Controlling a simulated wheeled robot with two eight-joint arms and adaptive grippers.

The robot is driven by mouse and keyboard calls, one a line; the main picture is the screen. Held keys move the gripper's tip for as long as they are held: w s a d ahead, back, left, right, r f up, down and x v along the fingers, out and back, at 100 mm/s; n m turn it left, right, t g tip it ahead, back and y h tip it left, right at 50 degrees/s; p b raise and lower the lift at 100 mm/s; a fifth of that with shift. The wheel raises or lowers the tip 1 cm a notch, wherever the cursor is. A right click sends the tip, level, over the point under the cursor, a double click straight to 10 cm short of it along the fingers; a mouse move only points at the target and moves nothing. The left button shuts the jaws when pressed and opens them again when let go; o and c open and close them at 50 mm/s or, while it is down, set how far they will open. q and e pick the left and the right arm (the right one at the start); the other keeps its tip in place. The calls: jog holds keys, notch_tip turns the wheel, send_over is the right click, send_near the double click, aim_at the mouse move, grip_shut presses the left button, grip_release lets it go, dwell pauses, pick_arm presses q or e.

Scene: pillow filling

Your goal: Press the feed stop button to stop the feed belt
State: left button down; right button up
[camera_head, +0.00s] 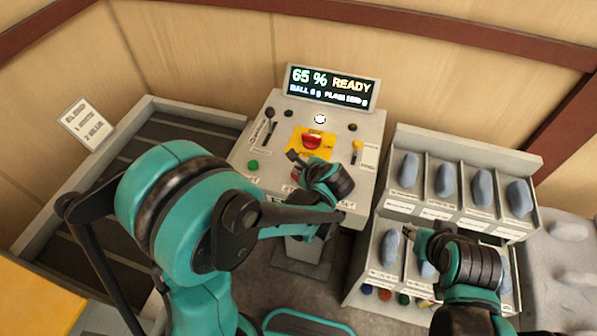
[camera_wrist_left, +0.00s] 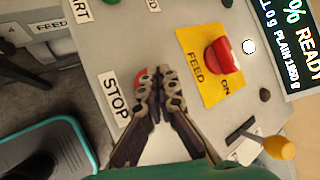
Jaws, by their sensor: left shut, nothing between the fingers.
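The grey control panel (camera_head: 230,155) has a small red button (camera_head: 295,175), mostly hidden by my left gripper. In the left wrist view, a sliver of this red button (camera_wrist_left: 139,79) shows beside a STOP label (camera_wrist_left: 116,98). My left gripper (camera_head: 293,157) is shut and empty, and its fingertips (camera_wrist_left: 158,76) overlap the red button. I cannot tell whether they touch it. A larger red switch (camera_head: 312,141) sits on a yellow plate (camera_wrist_left: 195,45) marked FEED and ON. My right gripper (camera_head: 409,232) is in front of the bins, its jaws unclear.
A display (camera_head: 331,87) reads 65 % READY. A green button (camera_head: 253,164), a black-knobbed lever (camera_head: 269,113) and a yellow-knobbed lever (camera_head: 357,146) are on the panel. A rack (camera_head: 467,147) with grey-blue pillow-like pieces stands right. A dark slatted belt (camera_head: 165,132) lies left.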

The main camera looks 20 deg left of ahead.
pick_arm(q)
jog(key=shift+r, duration=0.5)
notch_tip(320, 180, up, 5)
jog(key=p, duration=0.4)
dwell(0.8)
jog(key=shift+s+a+f, duration=0.15)
jog(key=s+a+f+n+h+b, duration=0.1)
jog(key=s+f+n+h+b, duration=0.2)
jog(key=s+n+b, duration=0.4)
jog(key=s+a+f+n+h+b, duration=0.2)
jog(key=s+n+b, duration=0.5)
jog(key=n, duration=0.5)
notch_tip(320, 180, down, 2)
jog(key=shift+s+h, duration=0.5)
jog(key=shift+s, duration=0.5)
